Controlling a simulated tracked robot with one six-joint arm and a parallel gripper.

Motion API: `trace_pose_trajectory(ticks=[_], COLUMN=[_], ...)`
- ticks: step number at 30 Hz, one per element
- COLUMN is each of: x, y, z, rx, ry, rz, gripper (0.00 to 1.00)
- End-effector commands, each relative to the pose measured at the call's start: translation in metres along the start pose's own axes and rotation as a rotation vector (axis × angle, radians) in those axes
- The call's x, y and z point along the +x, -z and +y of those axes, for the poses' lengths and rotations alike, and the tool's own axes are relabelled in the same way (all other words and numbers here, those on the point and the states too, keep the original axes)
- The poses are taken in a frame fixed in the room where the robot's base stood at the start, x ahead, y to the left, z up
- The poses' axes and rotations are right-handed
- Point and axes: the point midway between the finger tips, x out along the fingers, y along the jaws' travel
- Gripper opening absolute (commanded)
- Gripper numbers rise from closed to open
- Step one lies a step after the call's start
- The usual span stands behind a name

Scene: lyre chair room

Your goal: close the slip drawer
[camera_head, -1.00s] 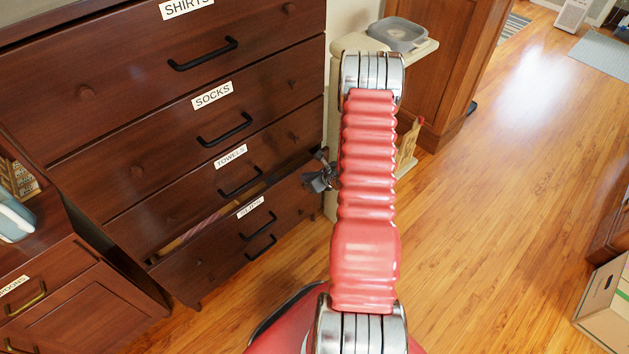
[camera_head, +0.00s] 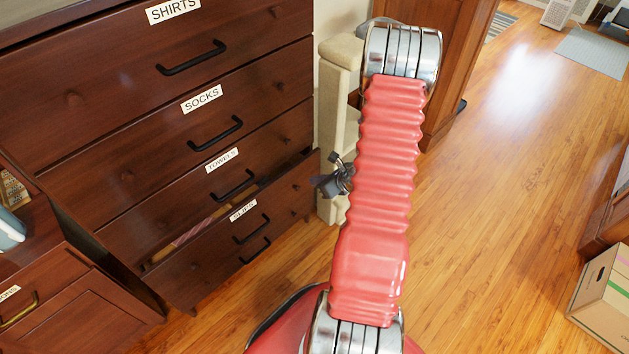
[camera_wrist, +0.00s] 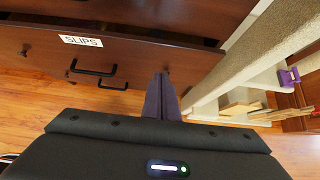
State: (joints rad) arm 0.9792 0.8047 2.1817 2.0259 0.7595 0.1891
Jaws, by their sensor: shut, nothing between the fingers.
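The slip drawer (camera_head: 233,238) is the low drawer of the dark brown dresser, labelled SLIPS. It stands partly pulled out below the towels drawer (camera_head: 185,177), and striped cloth shows in the gap along its top. In the wrist view the slip drawer (camera_wrist: 140,62) has black handles (camera_wrist: 93,72) left of my fingers. My gripper (camera_head: 334,178) is to the right of the drawer's right end in the head view, partly behind my red arm. In the wrist view my gripper (camera_wrist: 162,80) is shut and empty, its tips by the right part of the drawer front. Contact cannot be told.
A beige shelf unit (camera_head: 336,128) stands close on the dresser's right. A smaller brown cabinet (camera_head: 85,290) stands at the left. A cardboard box (camera_head: 603,300) sits at the right. Wooden floor (camera_head: 480,240) is clear between.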

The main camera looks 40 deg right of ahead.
Motion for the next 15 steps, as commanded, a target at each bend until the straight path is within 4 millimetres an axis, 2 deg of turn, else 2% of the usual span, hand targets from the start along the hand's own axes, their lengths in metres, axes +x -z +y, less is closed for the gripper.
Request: trace_pose_trajectory(ticks=[8,11,15], x=[0.000,0.002,0.011], y=[0.003,0.018,0.052], z=[-0.001,0.001,0.004], rx=[0.006,0.028,0.078], ry=[0.002,-0.004,-0.016], rz=[0.002,0.016,0.044], gripper=[0.00,0.00,0.00])
